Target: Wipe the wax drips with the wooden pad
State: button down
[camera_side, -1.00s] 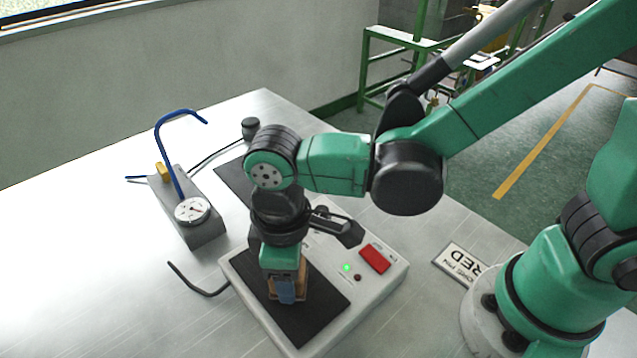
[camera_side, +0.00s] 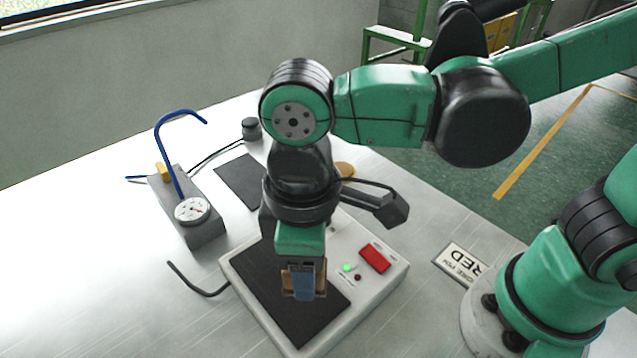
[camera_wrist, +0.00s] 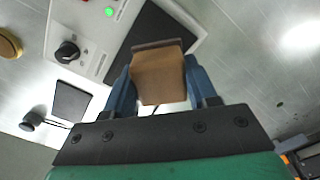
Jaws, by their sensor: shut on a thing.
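My gripper (camera_side: 304,288) is shut on the wooden pad (camera_wrist: 158,76), a light brown block held between its blue fingers. In the side view the fingers mostly hide the pad. My gripper hangs over the black plate (camera_side: 262,288) on top of the white machine (camera_side: 368,304); the pad looks raised above the plate. The black plate also shows in the wrist view (camera_wrist: 150,28), partly behind the pad. I cannot make out any wax drips.
A gauge block (camera_side: 206,233) with a blue hooked tube (camera_side: 164,140) stands left of the machine. A dark mat (camera_side: 238,182) and a round wooden piece (camera_side: 345,169) lie behind it. The table's left side is clear.

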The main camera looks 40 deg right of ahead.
jog(key=shift+r, duration=0.9)
